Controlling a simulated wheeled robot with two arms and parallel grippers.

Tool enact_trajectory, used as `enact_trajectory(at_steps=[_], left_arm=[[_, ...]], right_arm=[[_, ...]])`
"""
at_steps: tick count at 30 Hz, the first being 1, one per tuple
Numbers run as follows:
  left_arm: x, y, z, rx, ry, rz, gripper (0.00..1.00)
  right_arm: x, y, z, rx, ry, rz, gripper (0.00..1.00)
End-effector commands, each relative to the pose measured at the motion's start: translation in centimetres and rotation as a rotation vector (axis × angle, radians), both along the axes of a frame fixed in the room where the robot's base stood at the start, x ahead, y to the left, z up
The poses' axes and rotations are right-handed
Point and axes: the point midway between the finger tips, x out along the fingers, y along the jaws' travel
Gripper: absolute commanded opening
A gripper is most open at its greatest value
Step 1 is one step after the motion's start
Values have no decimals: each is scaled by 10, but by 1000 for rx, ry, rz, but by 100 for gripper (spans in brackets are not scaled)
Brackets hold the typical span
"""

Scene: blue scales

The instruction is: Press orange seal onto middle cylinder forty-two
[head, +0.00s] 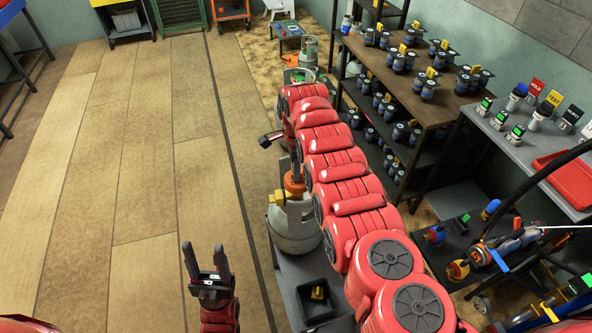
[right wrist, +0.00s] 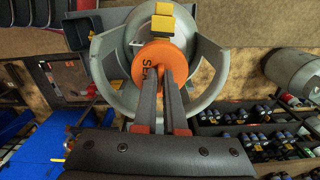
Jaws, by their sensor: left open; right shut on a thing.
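A grey gas cylinder (head: 292,228) stands on a grey surface beside my right arm in the head view; its number is not readable. The orange seal (head: 294,184) shows above its top, lettered in the right wrist view (right wrist: 145,66). There my right gripper (right wrist: 165,76) is shut on the seal, over the cylinder's open collar (right wrist: 103,68). I cannot tell whether the seal touches the valve. My right arm hides part of the cylinder and fingers in the head view. My left gripper (head: 204,255) is open, low over the floor, left of the cylinder.
A black tray (head: 312,312) with a yellow item sits near the cylinder. More grey cylinders (head: 309,50) stand farther back. Shelves of dark blue items (head: 405,75) and a bench with a red tray (head: 568,178) line the right. The left floor is clear.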

Motion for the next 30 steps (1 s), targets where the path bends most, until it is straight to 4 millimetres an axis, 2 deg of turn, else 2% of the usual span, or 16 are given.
enact_trajectory(at_steps=[22,23,27,28,30], left_arm=[[0,0,-19,0,0,0,53],[0,0,-18,0,0,0,53],[0,0,-18,0,0,0,53],[0,0,-18,0,0,0,53],[0,0,-18,0,0,0,53]], right_arm=[[0,0,-20,0,0,0,0],[0,0,-19,0,0,0,12],[0,0,-18,0,0,0,37],[0,0,-18,0,0,0,42],[0,0,-18,0,0,0,43]])
